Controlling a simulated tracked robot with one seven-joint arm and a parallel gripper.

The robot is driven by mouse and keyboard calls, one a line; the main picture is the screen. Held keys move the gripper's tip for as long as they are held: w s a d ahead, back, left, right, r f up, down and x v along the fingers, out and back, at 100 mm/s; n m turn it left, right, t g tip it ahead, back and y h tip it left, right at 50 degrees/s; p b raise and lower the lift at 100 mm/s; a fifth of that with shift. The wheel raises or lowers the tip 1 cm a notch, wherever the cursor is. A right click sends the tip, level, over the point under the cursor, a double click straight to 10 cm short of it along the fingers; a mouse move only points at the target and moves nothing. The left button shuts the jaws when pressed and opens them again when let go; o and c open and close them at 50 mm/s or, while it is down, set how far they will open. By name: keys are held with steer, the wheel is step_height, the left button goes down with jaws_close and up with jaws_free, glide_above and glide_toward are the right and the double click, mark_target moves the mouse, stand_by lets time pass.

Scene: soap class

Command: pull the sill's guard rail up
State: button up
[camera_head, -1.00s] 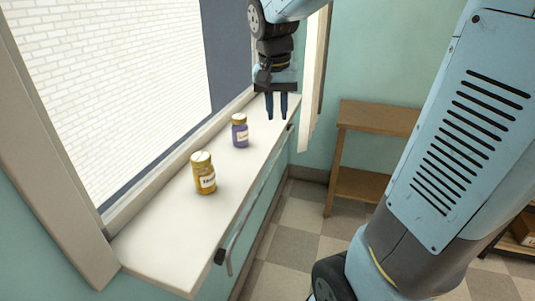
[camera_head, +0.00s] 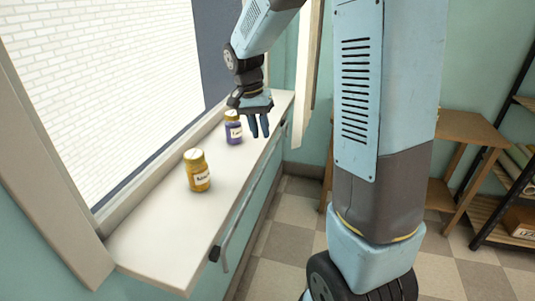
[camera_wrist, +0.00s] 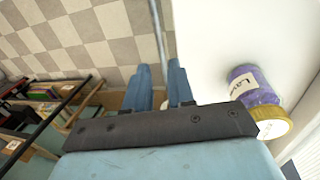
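The guard rail (camera_head: 254,190) is a thin grey bar along the sill's (camera_head: 160,240) room-side edge. It hangs low beside that edge, with a dark bracket (camera_head: 214,253) at the near end. My gripper (camera_head: 259,134) is over the far half of the sill near that edge, with its fingers pointing down. The fingers are apart with nothing between them. In the wrist view the rail (camera_wrist: 160,35) runs beyond my gripper (camera_wrist: 158,85), roughly in line with the finger gap. I see no contact with the rail.
A purple jar (camera_head: 233,131) stands on the sill close beside my gripper. The window is on the left. A wooden table (camera_head: 465,127) and a shelf stand at right. The floor beside the sill is clear.

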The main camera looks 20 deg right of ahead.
steer(key=f, duration=0.2)
steer(key=d+f, duration=0.1)
steer(key=f, duration=0.2)
steer(key=s+f, duration=0.1)
steer(key=f, duration=0.2)
steer(key=shift+d+f, duration=0.15)
steer(key=shift+f, duration=0.05)
jaws_close()
